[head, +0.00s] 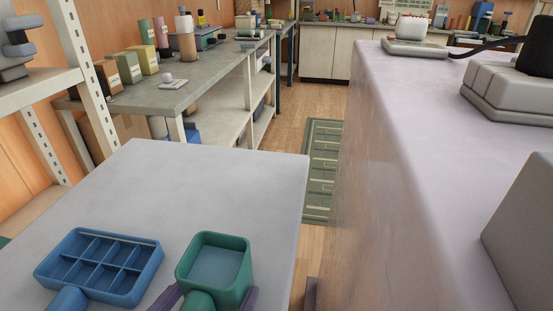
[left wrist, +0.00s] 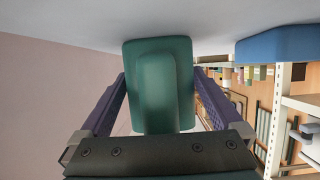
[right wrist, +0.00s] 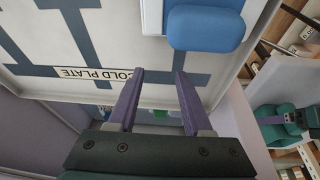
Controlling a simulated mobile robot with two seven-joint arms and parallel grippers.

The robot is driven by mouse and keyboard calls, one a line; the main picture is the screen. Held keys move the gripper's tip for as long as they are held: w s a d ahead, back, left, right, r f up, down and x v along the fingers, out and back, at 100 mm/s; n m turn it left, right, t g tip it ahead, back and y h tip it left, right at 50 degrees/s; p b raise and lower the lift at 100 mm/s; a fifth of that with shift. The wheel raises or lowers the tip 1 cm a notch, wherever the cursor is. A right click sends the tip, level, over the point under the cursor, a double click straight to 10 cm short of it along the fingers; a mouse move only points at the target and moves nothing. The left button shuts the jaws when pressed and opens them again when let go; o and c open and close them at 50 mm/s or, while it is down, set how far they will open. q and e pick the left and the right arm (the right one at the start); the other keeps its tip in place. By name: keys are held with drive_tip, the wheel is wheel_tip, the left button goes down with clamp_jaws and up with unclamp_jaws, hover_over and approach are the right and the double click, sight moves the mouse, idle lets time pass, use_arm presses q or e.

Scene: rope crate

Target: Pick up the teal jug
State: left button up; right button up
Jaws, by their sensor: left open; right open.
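The teal jug (head: 238,262) stands on the pale table at the front, an open box shape with a thick handle towards me. My left gripper (head: 208,297) is open, with one purple finger on each side of the jug. In the left wrist view the jug (left wrist: 178,62) is between the two fingers, its handle pointing at the palm. A narrow gap shows beside each finger; whether they touch it I cannot tell. My right gripper (right wrist: 156,78) is open and empty, seen in its own wrist view.
A blue divided tray (head: 150,270) with a handle lies left of the jug on the table (head: 200,180). The table behind both is bare. A long pale counter (head: 440,150) runs along the right. The right wrist view shows a "COLD PLATE" label (right wrist: 85,75) and a blue part (right wrist: 205,28).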

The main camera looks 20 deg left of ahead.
use_arm(q)
drive_tip(key=shift+c, duration=0.4)
drive_tip(key=c, duration=1.2)
drive_tip(key=shift+c, duration=0.3)
drive_tip(key=shift+r, duration=0.1)
